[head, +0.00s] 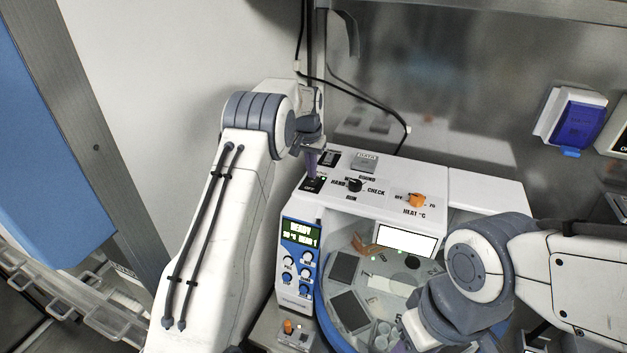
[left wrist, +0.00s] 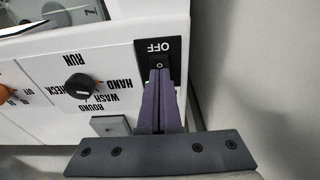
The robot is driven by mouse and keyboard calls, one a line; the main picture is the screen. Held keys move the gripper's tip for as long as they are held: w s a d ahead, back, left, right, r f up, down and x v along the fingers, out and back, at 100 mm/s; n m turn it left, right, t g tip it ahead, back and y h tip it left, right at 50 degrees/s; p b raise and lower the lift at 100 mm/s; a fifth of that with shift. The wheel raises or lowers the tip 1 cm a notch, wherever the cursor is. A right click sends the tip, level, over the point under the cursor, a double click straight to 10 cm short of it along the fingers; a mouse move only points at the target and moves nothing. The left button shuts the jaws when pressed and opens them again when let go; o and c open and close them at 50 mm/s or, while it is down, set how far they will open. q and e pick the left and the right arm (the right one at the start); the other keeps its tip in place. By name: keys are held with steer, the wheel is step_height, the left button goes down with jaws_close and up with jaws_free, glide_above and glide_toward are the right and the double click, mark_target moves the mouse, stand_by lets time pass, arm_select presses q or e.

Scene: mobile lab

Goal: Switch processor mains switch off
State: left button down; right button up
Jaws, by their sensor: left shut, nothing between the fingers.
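The processor (head: 465,187) is a white bench unit with a blue control panel. Its mains switch (head: 313,184) is a black rocker on a black plate at the top's left corner. In the left wrist view the switch (left wrist: 158,62) has "OFF" printed beside it and a "O" mark on the rocker. My left gripper (head: 310,172) points down at it; its purple fingers are shut with nothing between them. The fingertips (left wrist: 159,74) are at the rocker's edge; I cannot tell whether they touch. My right gripper is low over the round tray, its fingers mostly hidden.
A black selector knob (head: 354,186) and an orange heat knob (head: 416,200) stand on the top. A wall stands close behind.

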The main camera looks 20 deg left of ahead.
mark_target(312, 181)
arm_select(q)
steer(key=shift+f+b, duration=0.45)
steer(key=shift+f, duration=0.4)
stand_by(0.3)
steer(key=shift+r+p, duration=1.15)
steer(key=shift+r, duration=0.35)
step_height(312, 181, up, 2)
steer(key=shift+p, duration=0.35)
steer(key=shift+r, duration=1.05)
